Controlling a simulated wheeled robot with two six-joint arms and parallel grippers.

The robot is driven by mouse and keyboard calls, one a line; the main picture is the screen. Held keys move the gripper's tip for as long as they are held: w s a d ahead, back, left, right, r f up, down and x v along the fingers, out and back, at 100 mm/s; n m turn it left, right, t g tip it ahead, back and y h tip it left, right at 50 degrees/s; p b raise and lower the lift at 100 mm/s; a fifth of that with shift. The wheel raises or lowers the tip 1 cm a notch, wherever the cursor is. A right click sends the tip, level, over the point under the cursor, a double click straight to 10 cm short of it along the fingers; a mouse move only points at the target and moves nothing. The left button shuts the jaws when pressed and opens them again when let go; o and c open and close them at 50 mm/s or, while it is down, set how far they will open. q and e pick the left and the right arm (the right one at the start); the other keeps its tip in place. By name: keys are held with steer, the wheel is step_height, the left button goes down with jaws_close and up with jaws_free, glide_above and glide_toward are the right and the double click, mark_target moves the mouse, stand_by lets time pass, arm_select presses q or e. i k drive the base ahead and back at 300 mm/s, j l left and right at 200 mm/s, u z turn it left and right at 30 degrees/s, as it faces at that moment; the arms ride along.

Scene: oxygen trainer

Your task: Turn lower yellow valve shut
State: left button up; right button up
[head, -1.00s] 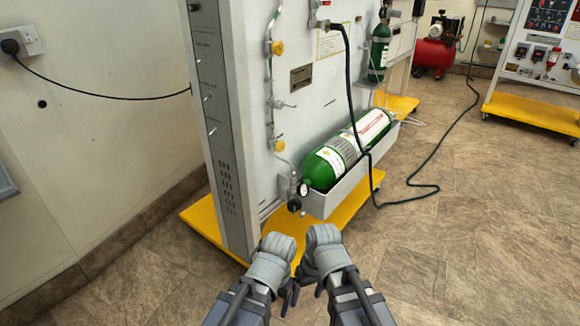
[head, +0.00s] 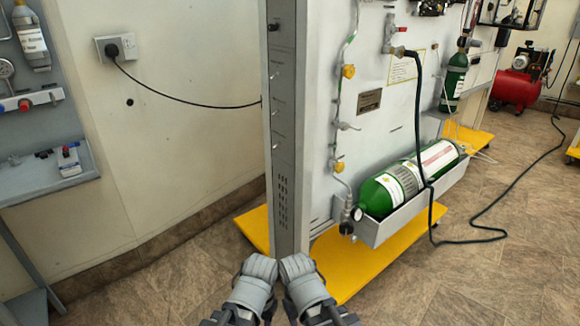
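The lower yellow valve (head: 339,167) sits on a thin vertical pipe on the front of the white trainer panel (head: 320,120). An upper yellow valve (head: 348,71) is on the same pipe above it. My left gripper (head: 262,310) and my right gripper (head: 288,312) are side by side at the bottom centre, below and left of the lower valve and well apart from it. Their fingers are mostly hidden behind my wrists, so I cannot see whether they are open.
A green cylinder (head: 385,192) lies in a grey tray (head: 400,217) at the panel's foot. A yellow base (head: 350,275) juts out at floor level. A dark hose (head: 420,130) hangs to the floor. A shelf (head: 45,178) is at left. Floor at lower right is clear.

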mark_target(340, 168)
steer(key=l+u, duration=0.25)
steer(key=u, duration=0.25)
steer(key=i+l+u, duration=0.1)
steer(key=l+u, duration=0.2)
steer(key=u, duration=0.2)
steer(key=l+u, duration=0.25)
steer(key=u, duration=0.25)
steer(key=k+l+u, duration=0.1)
steer(key=l+u, duration=0.15)
steer(key=u, duration=0.2)
steer(key=k+l+u, duration=0.5)
steer(key=l, duration=0.55)
steer(key=k+l+u, duration=0.45)
steer(key=k+l, duration=1.05)
steer(key=k, duration=0.2)
